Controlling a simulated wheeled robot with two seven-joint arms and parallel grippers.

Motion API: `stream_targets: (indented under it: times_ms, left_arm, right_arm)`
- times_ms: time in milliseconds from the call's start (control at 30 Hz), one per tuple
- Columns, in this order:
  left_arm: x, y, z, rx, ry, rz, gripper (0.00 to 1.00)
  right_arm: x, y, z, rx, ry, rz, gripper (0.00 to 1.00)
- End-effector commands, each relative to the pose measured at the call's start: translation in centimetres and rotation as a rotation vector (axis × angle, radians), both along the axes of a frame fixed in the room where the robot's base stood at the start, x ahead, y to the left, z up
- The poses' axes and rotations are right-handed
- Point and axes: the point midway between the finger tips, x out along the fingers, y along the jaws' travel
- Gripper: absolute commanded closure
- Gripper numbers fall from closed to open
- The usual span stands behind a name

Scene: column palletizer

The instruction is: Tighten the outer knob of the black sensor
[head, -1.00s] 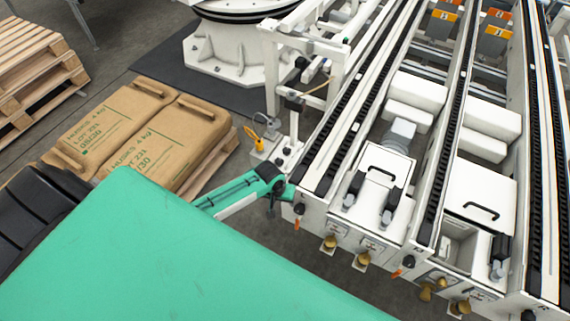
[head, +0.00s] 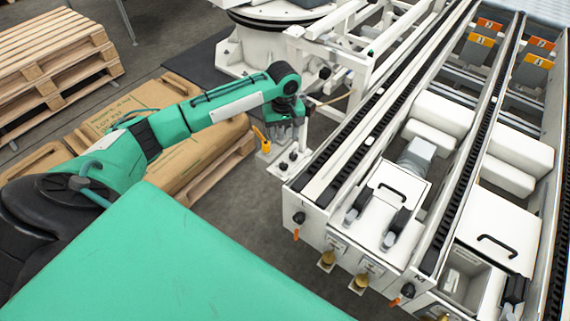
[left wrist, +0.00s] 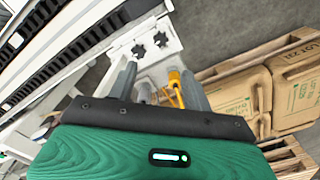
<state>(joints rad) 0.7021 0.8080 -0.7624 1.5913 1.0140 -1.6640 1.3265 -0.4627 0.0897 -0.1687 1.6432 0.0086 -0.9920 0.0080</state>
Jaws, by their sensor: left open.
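My left gripper (head: 284,132) hangs over the white bracket beside the conveyor's near left corner, at the post where the black sensor was seen earlier. My arm and gripper now cover most of that spot, so I cannot make out the sensor or its outer knob clearly. In the left wrist view the gripper's two grey fingers (left wrist: 160,82) are apart, with a yellow part (left wrist: 176,88) showing between and beyond them. Two black star knobs (left wrist: 148,46) sit on a white plate just past the fingertips. I see no contact. My right gripper is out of view.
The white conveyor frame (head: 315,225) with black chains fills the right. A pallet (head: 215,175) with brown sacks (head: 115,110) lies under and behind my left arm. Stacked empty pallets (head: 50,60) stand at far left. Bare floor (head: 245,220) is free before the bracket.

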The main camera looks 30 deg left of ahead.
Motion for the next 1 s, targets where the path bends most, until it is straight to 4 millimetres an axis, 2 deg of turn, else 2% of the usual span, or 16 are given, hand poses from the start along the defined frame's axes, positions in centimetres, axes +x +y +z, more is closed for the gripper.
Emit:
stream_targets:
  times_ms: [133,233,500,700,833,1000]
  left_arm:
    - [0.0,0.2,-0.6,0.002,0.008,0.013,0.5]
    - [0.0,0.2,-2.0,0.003,0.007,0.013,0.5]
    - [-0.1,0.2,-7.9,0.002,0.006,0.011,0.5]
    - [-0.1,0.2,-11.4,0.003,0.006,0.011,0.5]
    - [0.0,0.2,-12.8,0.003,0.004,0.01,0.5]
    - [0.0,0.2,-13.5,0.002,0.004,0.009,0.5]
  right_arm:
    - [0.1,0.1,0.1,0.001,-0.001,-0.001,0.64]
    - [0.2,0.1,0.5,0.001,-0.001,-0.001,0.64]
    - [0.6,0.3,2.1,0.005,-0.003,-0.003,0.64]
    - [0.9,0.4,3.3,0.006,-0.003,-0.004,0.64]
    - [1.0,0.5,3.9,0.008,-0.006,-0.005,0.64]
    - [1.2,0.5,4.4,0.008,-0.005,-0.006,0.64]
